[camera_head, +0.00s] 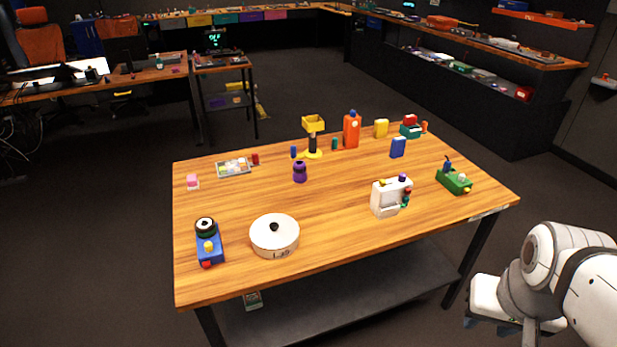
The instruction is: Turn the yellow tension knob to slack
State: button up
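A green panel (452,182) sits near the right end of the wooden table, with a pale ball (462,177), a dark blue upright part (447,164) and a small yellow knob (467,190) at its front right. A blue device (211,256) at the front left also carries a yellow knob (208,245), below a black and white round part, with a red part in front. The settings of both knobs are too small to read. My gripper (503,328) is at the lower right, off the table and apart from both; its fingers are unclear.
The wooden table (330,215) bears a white round drum (275,236), a white device (386,198) left of the green panel, a purple figure (299,172) and an orange bottle (352,131). The front centre of the tabletop is clear. A dark shelf (350,295) lies underneath.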

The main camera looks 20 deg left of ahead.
aim_at(208, 246)
jog(key=z, duration=0.8)
jog(key=k, duration=1.1)
jog(key=u, duration=1.55)
jog(key=i, duration=1)
jog(key=u, duration=0.05)
